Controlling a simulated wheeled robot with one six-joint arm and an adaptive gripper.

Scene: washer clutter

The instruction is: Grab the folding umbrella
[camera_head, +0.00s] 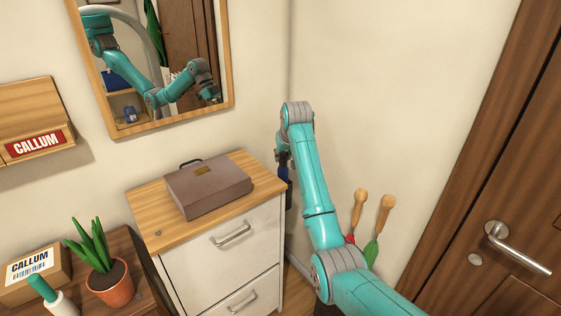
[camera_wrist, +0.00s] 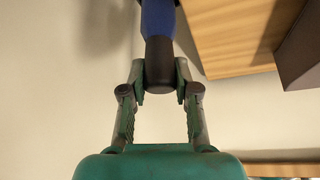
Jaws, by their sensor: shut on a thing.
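The folding umbrella has a blue body (camera_wrist: 158,18) and a dark handle (camera_wrist: 159,62), seen at the top middle of the wrist view. My gripper (camera_wrist: 159,85) is shut on the dark handle, one finger on each side. In the head view a small dark blue part of the folding umbrella (camera_head: 286,172) shows beside the cabinet's right edge, just below my gripper (camera_head: 283,157). My arm hides part of this area. The far end of the umbrella is cut off in the wrist view.
A brown briefcase (camera_head: 208,187) lies on the wood-topped cabinet (camera_head: 140,202), close left of my gripper. Red (camera_head: 350,239) and green (camera_head: 371,252) umbrellas with wooden handles stand right of my arm. A door (camera_head: 510,210) is at right, a mirror (camera_head: 170,130) above.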

